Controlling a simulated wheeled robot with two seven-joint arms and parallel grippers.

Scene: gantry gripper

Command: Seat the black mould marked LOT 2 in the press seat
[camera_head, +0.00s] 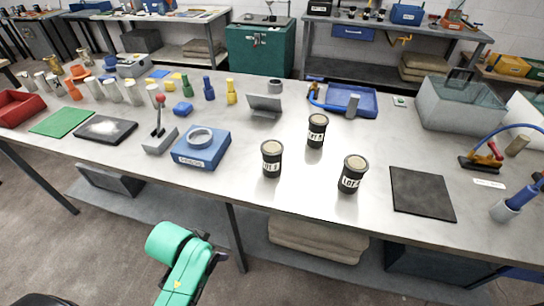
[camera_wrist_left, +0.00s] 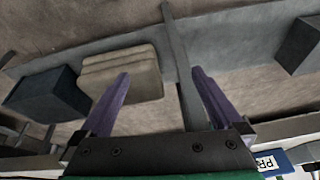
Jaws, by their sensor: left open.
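Three black moulds with tan tops and white LOT labels stand upright on the bench: a front left mould (camera_head: 271,158), a back mould (camera_head: 317,130) and a front right mould (camera_head: 352,173). The label characters are too small to read surely. The blue press seat (camera_head: 193,157) has a light ring on top and stands left of them; no mould sits in it. Its corner with "PR" shows in the left wrist view (camera_wrist_left: 283,163). My left gripper (camera_wrist_left: 160,74) is open and empty, below and in front of the bench edge. My right gripper is out of view.
A grey lever fixture (camera_head: 159,140) stands just left of the press seat. A dark mat (camera_head: 422,193) lies right of the moulds. Blue and yellow bottles stand behind. The lower shelf (camera_wrist_left: 230,50) holds tan sacks (camera_wrist_left: 120,76) and a dark box (camera_wrist_left: 42,97). Bench between seat and moulds is clear.

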